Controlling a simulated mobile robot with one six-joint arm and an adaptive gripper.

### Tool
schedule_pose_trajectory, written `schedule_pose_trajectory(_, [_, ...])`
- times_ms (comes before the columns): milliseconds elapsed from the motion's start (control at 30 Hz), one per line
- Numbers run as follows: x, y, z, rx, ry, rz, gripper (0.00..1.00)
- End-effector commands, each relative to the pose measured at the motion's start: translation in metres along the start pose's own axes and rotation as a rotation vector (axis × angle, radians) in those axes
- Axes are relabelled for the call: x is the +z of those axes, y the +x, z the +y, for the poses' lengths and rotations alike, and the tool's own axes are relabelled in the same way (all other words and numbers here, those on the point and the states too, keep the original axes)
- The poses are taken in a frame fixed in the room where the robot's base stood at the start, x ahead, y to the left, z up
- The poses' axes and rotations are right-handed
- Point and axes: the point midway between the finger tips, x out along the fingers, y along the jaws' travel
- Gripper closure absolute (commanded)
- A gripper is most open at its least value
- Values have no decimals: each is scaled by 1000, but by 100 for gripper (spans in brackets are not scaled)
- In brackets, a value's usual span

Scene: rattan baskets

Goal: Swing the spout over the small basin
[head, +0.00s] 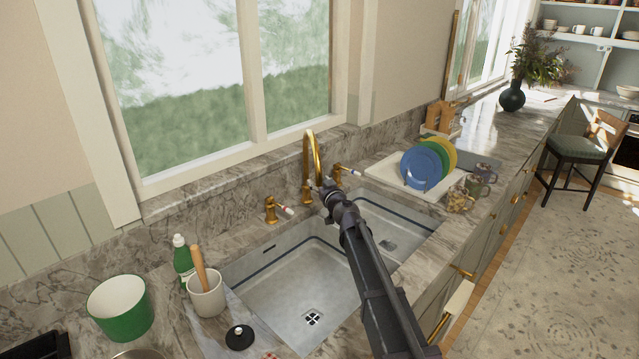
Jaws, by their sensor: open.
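The brass gooseneck spout (309,150) rises behind the double sink. Its downturned end reaches close to my gripper (324,187), and I cannot tell whether they touch. My gripper is open, small in view and partly hidden by my own wrist. The small basin (415,227) is on the right, with a dark drain in its floor; my arm covers part of its left side. The larger basin (275,285) is on the left, with a drain near its front.
Brass handles (272,209) flank the spout. A green soap bottle (182,262), a utensil crock (206,294) and a green pot (121,308) stand at left. A rack of coloured plates (424,165) and mugs (479,187) stand at right. The window wall closes off the back.

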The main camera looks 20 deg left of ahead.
Motion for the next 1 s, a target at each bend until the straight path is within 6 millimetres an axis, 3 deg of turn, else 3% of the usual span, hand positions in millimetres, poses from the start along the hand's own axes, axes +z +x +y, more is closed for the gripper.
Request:
schedule_pose_trajectory(333, [0, 2, 0, 0, 0, 0, 32])
schedule_pose_trajectory(367, [0, 2, -1, -1, 0, 0, 38])
schedule_pose_trajectory(567, [0, 2, -1, -1, 0, 0, 98])
schedule_pose_trajectory(600, [0, 2, -1, -1, 0, 0, 100])
schedule_pose_trajectory(1000, [0, 2, 3, -19, 0, 0, 100])
